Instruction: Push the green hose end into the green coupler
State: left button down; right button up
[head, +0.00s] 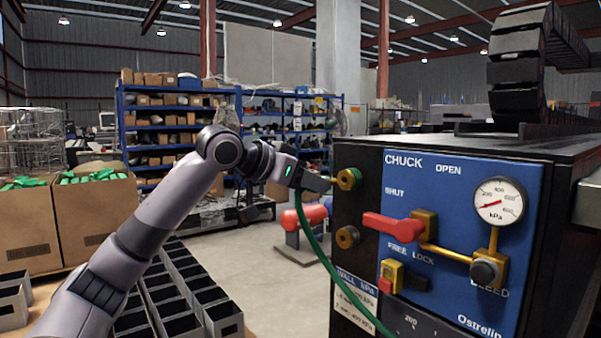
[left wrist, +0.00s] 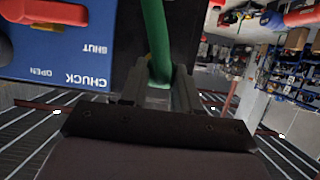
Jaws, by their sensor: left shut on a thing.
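The green coupler (head: 349,179) is a brass fitting with a green ring, at the upper left of the black cabinet's front. My left gripper (head: 318,183) is shut on the green hose (head: 318,243), just left of the coupler. The hose hangs from the jaws and curves down to the right along the cabinet. In the left wrist view the hose (left wrist: 154,38) runs down between the fingers of the left gripper (left wrist: 158,92). The hose end is hidden by the fingers, so I cannot tell whether it touches the coupler. My right gripper is not in view.
A second brass fitting (head: 347,237) sits below the coupler. The blue CHUCK panel (head: 450,200) carries a red lever (head: 392,226), a gauge (head: 499,202) and a black knob (head: 487,270). Grey bins (head: 180,300) stand low at the left. The floor between is open.

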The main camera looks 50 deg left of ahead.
pick_arm(q)
jog(key=shift+w+r, duration=0.1)
jog(key=shift+w, duration=0.35)
jog(key=shift+p, duration=0.55)
dwell(1.2)
jog(key=shift+w+d+p, duration=0.15)
jog(key=shift+w+p, duration=1.5)
jog(key=shift+p, duration=0.45)
jog(key=c, duration=0.7)
grip_release()
jog(key=shift+w, duration=0.1)
jog(key=shift+c, duration=0.2)
